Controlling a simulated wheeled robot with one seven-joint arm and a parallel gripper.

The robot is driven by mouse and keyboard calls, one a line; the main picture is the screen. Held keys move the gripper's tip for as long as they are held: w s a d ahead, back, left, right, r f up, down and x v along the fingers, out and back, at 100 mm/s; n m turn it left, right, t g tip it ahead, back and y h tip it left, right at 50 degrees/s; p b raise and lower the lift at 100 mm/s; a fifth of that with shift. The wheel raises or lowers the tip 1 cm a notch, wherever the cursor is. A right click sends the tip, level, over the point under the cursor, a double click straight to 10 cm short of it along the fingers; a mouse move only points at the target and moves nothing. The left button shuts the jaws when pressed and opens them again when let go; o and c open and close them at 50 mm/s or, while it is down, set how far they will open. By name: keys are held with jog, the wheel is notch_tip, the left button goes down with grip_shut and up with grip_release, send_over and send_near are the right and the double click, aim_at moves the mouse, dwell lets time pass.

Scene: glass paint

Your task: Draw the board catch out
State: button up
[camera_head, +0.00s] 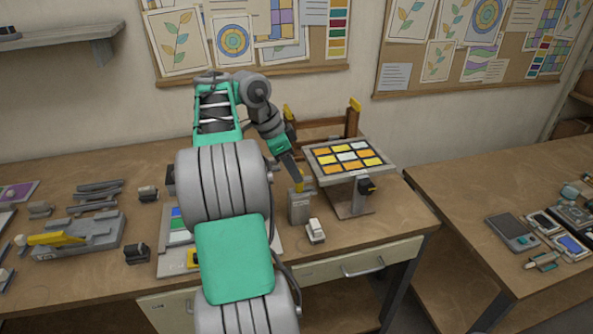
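A tilted board (380,173) with yellow, orange and white glass panes stands on a stand at the middle right of the bench. A small black part (367,186) sits at its front edge; I cannot tell for sure whether this is the catch. My gripper (297,184) points down just left of the board, above or against a small grey block (299,209). The fingers are too small and partly hidden to show whether they are open or touching the block.
A wooden frame (352,122) with yellow tips stands behind the board. A small white-topped item (315,231) lies in front of the grey block. A grey and yellow fixture (75,238) is at left. A gap separates the right bench (480,190).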

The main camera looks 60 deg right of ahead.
jog(key=p+v, duration=0.2)
jog(key=v, duration=0.3)
jog(key=shift+r, duration=0.15)
